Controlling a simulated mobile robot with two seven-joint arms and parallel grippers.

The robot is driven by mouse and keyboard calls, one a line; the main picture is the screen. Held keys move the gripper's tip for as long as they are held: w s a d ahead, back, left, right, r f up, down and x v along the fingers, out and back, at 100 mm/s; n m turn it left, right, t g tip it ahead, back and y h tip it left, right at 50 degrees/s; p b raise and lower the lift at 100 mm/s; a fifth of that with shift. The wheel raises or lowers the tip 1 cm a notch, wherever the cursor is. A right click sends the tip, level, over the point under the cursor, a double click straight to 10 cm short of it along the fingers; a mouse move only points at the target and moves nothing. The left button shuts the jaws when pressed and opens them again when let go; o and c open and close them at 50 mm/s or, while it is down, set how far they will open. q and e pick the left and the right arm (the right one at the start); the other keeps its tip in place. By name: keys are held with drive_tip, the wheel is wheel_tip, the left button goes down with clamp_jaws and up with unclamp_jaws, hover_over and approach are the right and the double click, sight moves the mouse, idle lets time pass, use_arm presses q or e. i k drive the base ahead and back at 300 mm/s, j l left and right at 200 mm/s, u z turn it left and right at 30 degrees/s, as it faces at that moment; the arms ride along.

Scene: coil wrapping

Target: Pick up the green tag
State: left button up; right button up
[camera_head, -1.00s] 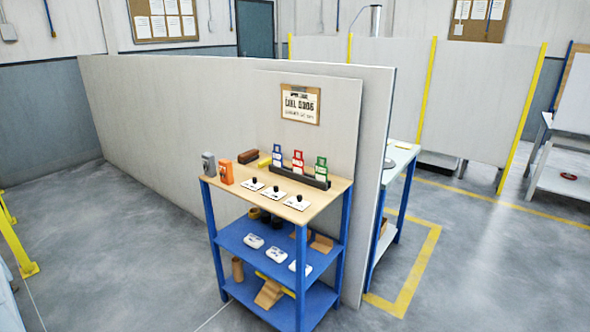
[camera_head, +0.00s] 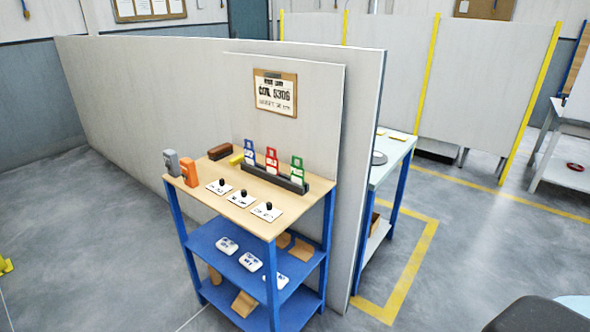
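The green tag (camera_head: 297,169) stands upright in a dark rack (camera_head: 274,178) at the back of the wooden-topped blue shelf unit (camera_head: 240,206). It is the rightmost of three tags. The red tag (camera_head: 271,159) stands in the middle and the blue tag (camera_head: 249,151) at the left. Neither gripper is in view. A dark rounded shape, possibly part of my own body, shows at the bottom right corner.
White cards (camera_head: 242,199) with black knobs lie in front of the rack. Grey (camera_head: 171,162) and orange (camera_head: 189,170) devices stand at the top's left end. A grey partition (camera_head: 210,90) rises behind. Floor is clear left of the shelf unit.

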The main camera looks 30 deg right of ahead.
sight(297, 172)
drive_tip(key=i+l, duration=0.15)
drive_tip(key=l, duration=0.2)
drive_tip(key=i+l, duration=0.15)
drive_tip(key=l, duration=0.2)
drive_tip(key=i+l+u, duration=0.1)
drive_tip(key=l, duration=0.3)
drive_tip(key=i+l, duration=0.2)
drive_tip(key=l, duration=0.15)
drive_tip(key=i+l, duration=0.1)
drive_tip(key=l, duration=0.25)
